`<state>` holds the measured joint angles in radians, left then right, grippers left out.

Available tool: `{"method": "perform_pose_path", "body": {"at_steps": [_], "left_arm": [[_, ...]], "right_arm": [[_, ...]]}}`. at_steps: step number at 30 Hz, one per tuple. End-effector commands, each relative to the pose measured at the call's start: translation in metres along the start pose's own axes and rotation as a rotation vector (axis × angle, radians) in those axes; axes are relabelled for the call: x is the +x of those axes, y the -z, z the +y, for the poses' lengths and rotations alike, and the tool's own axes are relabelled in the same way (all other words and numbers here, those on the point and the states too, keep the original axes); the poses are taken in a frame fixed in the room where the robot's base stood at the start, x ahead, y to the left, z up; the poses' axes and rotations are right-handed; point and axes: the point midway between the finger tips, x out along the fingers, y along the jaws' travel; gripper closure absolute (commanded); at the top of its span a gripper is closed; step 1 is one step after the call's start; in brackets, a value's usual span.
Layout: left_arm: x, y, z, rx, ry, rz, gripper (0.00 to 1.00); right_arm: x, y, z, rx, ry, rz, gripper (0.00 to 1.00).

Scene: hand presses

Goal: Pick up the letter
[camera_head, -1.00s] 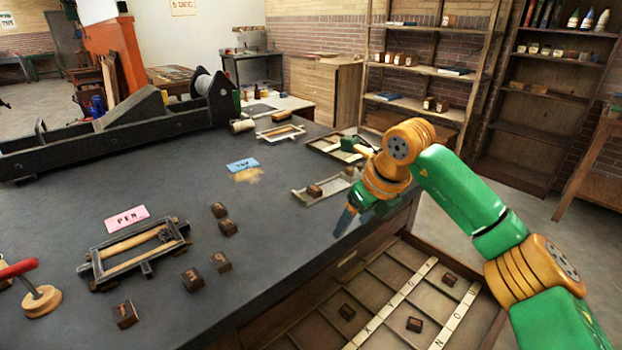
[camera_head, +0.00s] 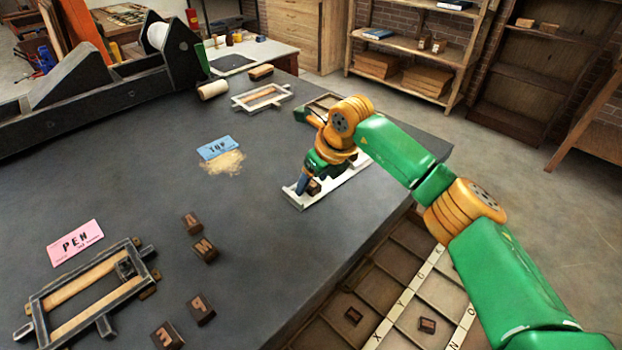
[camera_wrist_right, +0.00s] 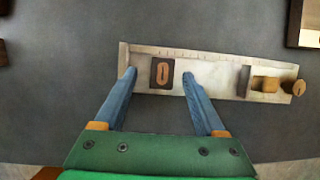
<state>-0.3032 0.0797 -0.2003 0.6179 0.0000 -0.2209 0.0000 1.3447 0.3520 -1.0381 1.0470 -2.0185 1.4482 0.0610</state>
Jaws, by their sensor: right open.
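A dark letter block marked O (camera_wrist_right: 162,73) lies in a pale metal composing stick (camera_wrist_right: 215,72), near its left end. In the head view the block (camera_head: 314,187) is partly hidden by my right gripper. The stick (camera_head: 345,179) lies near the right table edge. My right gripper (camera_wrist_right: 159,74) is open, with one blue finger on each side of the block; I cannot tell whether they touch it. In the head view my right gripper (camera_head: 307,186) is low over the stick. My left gripper is not in view.
Several other letter blocks (camera_head: 204,249) lie on the dark table. A blue card (camera_head: 220,148) lies beside pale powder (camera_head: 224,163). An open drawer (camera_head: 395,262) with loose blocks is below the table edge.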

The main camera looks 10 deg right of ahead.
Motion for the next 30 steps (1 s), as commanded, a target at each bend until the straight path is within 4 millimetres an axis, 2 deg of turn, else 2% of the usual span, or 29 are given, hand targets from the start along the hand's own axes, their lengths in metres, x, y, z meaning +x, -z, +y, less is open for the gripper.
{"method": "perform_pose_path", "body": {"at_steps": [7,15,25,30], "left_arm": [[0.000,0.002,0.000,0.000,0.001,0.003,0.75],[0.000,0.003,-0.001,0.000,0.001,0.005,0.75],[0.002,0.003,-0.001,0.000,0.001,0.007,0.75],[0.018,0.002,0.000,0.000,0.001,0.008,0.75]], "right_arm": [[0.005,0.001,0.000,-0.001,0.001,-0.001,0.28],[0.005,0.001,0.000,0.000,0.001,-0.001,1.00],[0.003,-0.001,-0.001,0.000,0.002,-0.002,1.00],[-0.018,-0.011,-0.001,0.000,0.004,-0.006,1.00]]}}
